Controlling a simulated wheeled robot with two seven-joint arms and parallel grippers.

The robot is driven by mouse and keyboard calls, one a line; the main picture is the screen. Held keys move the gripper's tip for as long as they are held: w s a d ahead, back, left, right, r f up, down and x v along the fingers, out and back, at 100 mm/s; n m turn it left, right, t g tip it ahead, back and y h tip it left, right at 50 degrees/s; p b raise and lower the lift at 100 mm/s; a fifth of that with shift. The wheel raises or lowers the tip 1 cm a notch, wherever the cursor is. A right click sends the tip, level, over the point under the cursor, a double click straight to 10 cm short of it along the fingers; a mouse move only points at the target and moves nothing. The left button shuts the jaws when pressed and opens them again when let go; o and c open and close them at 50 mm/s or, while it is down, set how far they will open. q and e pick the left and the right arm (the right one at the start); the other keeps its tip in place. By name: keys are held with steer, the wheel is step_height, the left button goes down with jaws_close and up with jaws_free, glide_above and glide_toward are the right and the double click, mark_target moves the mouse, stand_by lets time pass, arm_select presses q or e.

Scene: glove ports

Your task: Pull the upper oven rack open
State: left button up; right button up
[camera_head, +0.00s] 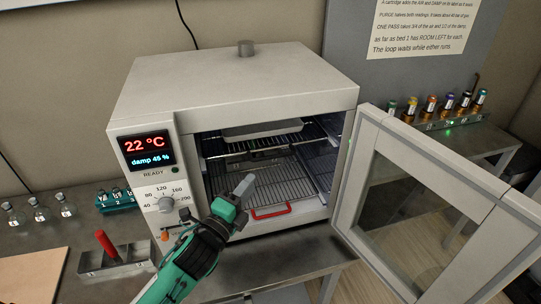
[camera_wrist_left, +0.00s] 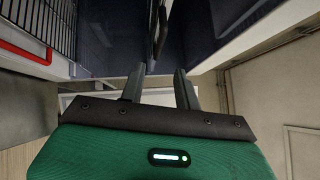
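The oven (camera_head: 240,90) stands on the bench with its door (camera_head: 440,200) swung open to the right. The upper rack (camera_head: 312,133) is inside, high up, with a shallow metal tray (camera_head: 262,130) on it. A lower wire rack (camera_head: 280,187) has a red handle (camera_head: 272,212) at its front edge; a red handle also shows in the left wrist view (camera_wrist_left: 25,52). My left gripper (camera_head: 243,188) is in front of the oven opening, left of the red handle, and hides part of the lower rack. In the left wrist view its fingers (camera_wrist_left: 160,88) are apart with nothing between them. My right gripper is out of view.
The oven's display and knob (camera_head: 166,204) are left of the opening. A block with a red lever (camera_head: 106,244), small flasks (camera_head: 38,210) and a teal vial rack (camera_head: 116,200) stand at left. A rack of coloured cartridges (camera_head: 437,118) sits behind the open door.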

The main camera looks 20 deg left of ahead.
mark_target(271, 158)
arm_select(q)
steer(key=shift+p+x, duration=1.8)
steer(key=shift+x, duration=4.15)
steer(key=shift+c, duration=0.2)
steer(key=shift+f, duration=0.1)
jaws_close()
